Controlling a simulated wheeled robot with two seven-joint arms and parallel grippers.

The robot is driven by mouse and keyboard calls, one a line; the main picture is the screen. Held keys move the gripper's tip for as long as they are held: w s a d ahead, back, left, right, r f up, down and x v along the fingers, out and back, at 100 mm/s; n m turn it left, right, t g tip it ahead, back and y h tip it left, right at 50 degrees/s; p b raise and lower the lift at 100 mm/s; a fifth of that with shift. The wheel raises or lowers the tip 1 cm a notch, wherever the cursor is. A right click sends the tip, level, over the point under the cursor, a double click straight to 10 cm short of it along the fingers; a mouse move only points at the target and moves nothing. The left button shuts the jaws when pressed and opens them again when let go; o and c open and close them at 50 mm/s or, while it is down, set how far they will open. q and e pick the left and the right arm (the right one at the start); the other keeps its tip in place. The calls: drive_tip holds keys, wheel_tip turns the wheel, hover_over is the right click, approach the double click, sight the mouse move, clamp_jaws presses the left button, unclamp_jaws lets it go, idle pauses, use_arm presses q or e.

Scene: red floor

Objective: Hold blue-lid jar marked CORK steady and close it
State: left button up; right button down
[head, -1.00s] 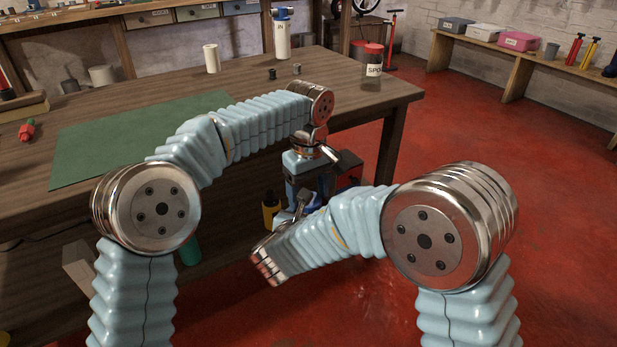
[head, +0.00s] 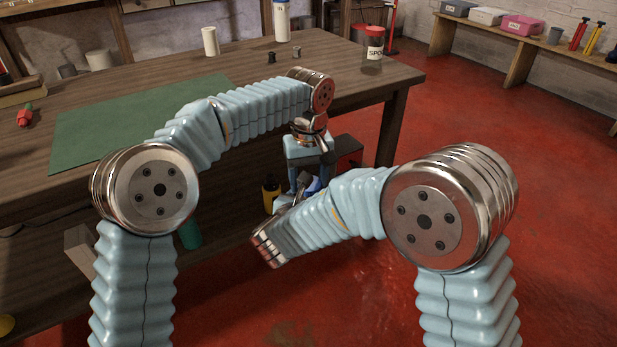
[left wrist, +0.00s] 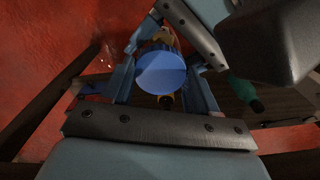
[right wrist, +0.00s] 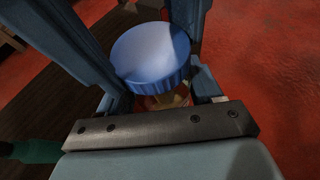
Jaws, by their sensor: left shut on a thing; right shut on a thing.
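The jar's round blue lid (left wrist: 161,73) shows in the left wrist view between the fingers of my left gripper (left wrist: 162,88). In the right wrist view the ribbed blue lid (right wrist: 151,52) sits over the clear jar body (right wrist: 168,100), which has brownish contents. My right gripper (right wrist: 162,92) is shut around the jar body, below the lid. In the head view my left gripper (head: 306,172) points down from above, and the right arm reaches in from below. The CORK marking is hidden. I cannot tell whether the lid is seated fully on the rim.
A wooden workbench (head: 300,85) with a green mat (head: 125,125) stands ahead. A red-lid jar (head: 373,48) and a white bottle (head: 281,20) stand on it. A yellow bottle (head: 270,196) and a dark box (head: 349,152) are low near the grippers. Red floor is clear at right.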

use_arm(q)
drive_tip(key=m, duration=1.4)
drive_tip(key=shift+m, duration=0.3)
drive_tip(key=m, duration=0.4)
drive_tip(key=o, duration=1.2)
drive_tip(key=shift+c, duration=0.2)
drive_tip(key=shift+s, duration=0.1)
drive_tip(key=shift+r, duration=2.25)
